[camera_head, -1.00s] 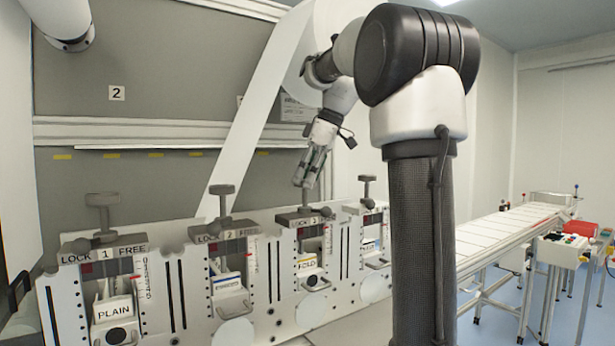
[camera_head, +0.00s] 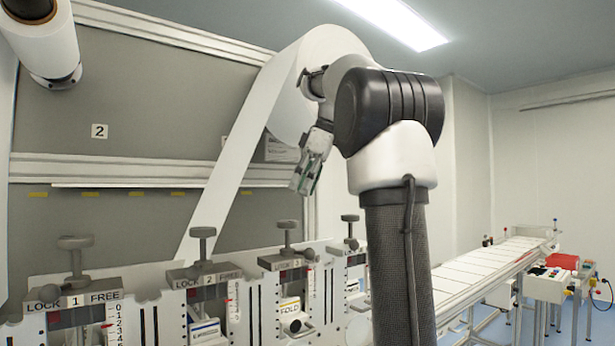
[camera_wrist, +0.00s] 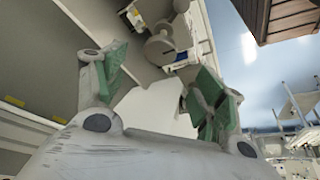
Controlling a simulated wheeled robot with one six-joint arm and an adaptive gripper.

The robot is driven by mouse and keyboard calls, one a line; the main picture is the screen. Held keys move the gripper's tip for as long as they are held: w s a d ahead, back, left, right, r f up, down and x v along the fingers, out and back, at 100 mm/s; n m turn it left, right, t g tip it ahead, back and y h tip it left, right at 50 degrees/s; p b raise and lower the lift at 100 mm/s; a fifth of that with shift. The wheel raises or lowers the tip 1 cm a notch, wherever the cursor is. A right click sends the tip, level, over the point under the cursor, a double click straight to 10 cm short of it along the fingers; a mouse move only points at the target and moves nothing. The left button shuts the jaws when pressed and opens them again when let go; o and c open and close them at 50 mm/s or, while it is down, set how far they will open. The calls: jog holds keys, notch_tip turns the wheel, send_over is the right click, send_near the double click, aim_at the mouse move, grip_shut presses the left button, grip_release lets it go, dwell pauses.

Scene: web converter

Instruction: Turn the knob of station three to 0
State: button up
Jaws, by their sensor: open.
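Station three (camera_head: 285,262) is in the row of white units in the head view, its top plate marked LOCK and 3. Its grey T-shaped knob (camera_head: 287,225) stands upright on top. A card reading FOLD (camera_head: 291,308) sits below. The station's scale is too small to read. My gripper (camera_head: 302,188) is above and slightly right of this knob, apart from it, pointing down. In the wrist view its two green-padded fingers (camera_wrist: 165,88) are spread with nothing held. A grey round-headed part (camera_wrist: 160,47) shows beyond them; I cannot tell which station it belongs to.
Station one (camera_head: 75,285) and station two (camera_head: 205,275) stand to the left with similar knobs. A white web (camera_head: 232,150) slopes down behind the row. A conveyor (camera_head: 490,262) and a control box (camera_head: 545,285) are at the right.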

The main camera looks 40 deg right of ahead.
jog(key=shift+v, duration=1.7)
jog(key=s+a+f+m+h, duration=0.1)
jog(key=s+a+f+m, duration=0.2)
jog(key=s+f, duration=0.4)
jog(key=s+a+f+m+t+h, duration=0.1)
jog(key=s+a+f+m, duration=0.2)
jog(key=f, duration=1)
jog(key=s+a+f+m+h, duration=0.1)
jog(key=s+a+f+m, duration=0.1)
jog(key=s+f, duration=0.8)
jog(key=shift+s+a+m, duration=0.3)
jog(key=shift+a+m, duration=0.1)
jog(key=shift+m, duration=0.4)
jog(key=shift+c, duration=0.3)
